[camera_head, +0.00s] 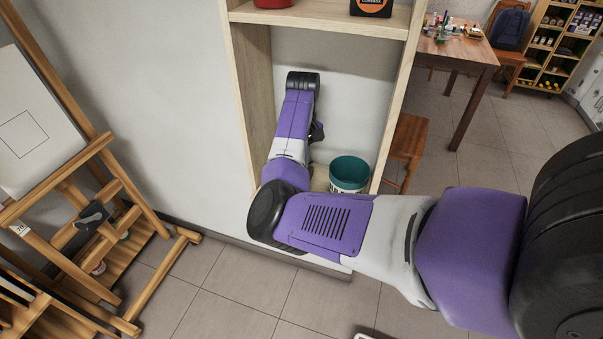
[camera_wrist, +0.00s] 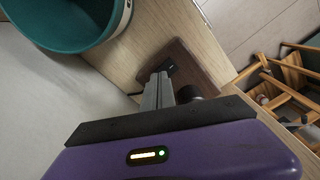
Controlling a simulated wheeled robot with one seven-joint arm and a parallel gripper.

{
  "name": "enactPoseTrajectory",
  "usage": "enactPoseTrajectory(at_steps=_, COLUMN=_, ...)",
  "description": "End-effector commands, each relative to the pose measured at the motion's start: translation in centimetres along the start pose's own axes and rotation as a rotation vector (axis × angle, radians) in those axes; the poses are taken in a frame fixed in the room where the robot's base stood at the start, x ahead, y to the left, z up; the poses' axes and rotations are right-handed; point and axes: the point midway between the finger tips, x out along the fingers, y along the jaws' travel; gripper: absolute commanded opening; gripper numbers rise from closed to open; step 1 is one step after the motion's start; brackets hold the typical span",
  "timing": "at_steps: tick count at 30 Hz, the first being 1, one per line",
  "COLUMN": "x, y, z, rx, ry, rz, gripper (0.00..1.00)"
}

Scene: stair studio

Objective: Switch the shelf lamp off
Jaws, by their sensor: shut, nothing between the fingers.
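In the wrist view, a brown wooden block (camera_wrist: 201,72) with a small black piece (camera_wrist: 168,66) on its face lies against the shelf board; it looks like the lamp's base and switch, but I cannot be sure. No lamp shade or bulb shows, so I cannot tell whether the lamp is lit. My gripper (camera_wrist: 162,80) is shut and empty, its tips right by the black piece; touching or just apart, I cannot tell.
A teal pot (camera_head: 349,172) stands in the shelf (camera_head: 240,110), close beside my gripper in the wrist view (camera_wrist: 75,25). A wooden easel (camera_head: 100,160) is at left. A table (camera_head: 455,45) and a stool (camera_head: 410,140) stand to the right.

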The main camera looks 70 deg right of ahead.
Motion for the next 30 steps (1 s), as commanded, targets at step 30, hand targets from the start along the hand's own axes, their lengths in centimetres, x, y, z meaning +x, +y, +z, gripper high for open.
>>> enactPoseTrajectory(at_steps=30, x=-2.6, y=0.0, z=0.0, rx=-0.001, ry=-0.001, rz=0.000, gripper=0.00)
